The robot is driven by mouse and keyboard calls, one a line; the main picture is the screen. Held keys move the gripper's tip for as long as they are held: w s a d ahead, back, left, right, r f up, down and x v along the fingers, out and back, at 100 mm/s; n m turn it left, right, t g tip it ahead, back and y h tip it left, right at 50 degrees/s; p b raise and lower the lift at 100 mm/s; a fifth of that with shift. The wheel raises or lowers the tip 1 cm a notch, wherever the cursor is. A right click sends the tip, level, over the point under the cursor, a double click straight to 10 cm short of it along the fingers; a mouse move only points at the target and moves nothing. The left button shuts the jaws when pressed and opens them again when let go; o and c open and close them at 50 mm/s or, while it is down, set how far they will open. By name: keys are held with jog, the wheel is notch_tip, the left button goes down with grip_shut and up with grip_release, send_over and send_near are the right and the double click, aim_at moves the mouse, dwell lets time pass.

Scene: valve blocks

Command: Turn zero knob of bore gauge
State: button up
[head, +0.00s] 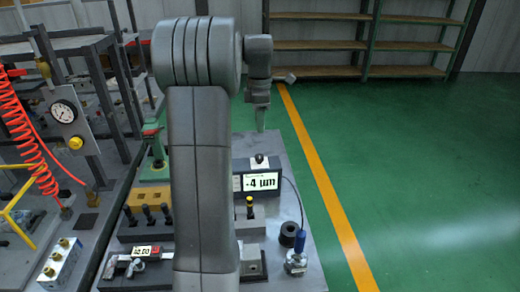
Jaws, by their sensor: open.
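The bore gauge's display box (279,163) stands on the grey bench, its white screen (262,182) reading about -4 µm. A small dark knob (259,158) sits on top of the box; I take it for the zero knob, but its marking is too small to read. My gripper (261,125) is open, pointing down behind and above the box, apart from the knob. I see it side-on, so the gap between its fingers hardly shows. A cable runs from the box to a blue-handled probe (300,241) at the bench's front right.
A black ring (289,234) lies beside the probe. A yellow-topped post (250,207) stands before the display. A yellow block (147,199) with dark plugs and a small digital readout (142,250) are left of my arm, which hides the bench's middle. Green floor is clear at right.

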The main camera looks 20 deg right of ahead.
aim_at(259, 156)
notch_tip(259, 156, down, 12)
jog(key=shift+f, duration=0.25)
jog(key=c, duration=1)
jog(key=shift+o, duration=0.2)
jog(key=shift+m+p, duration=0.3)
jog(key=shift+m, duration=0.1)
jog(key=m, duration=0.3)
jog(key=shift+m+p, duration=0.3)
jog(key=m, duration=0.5)
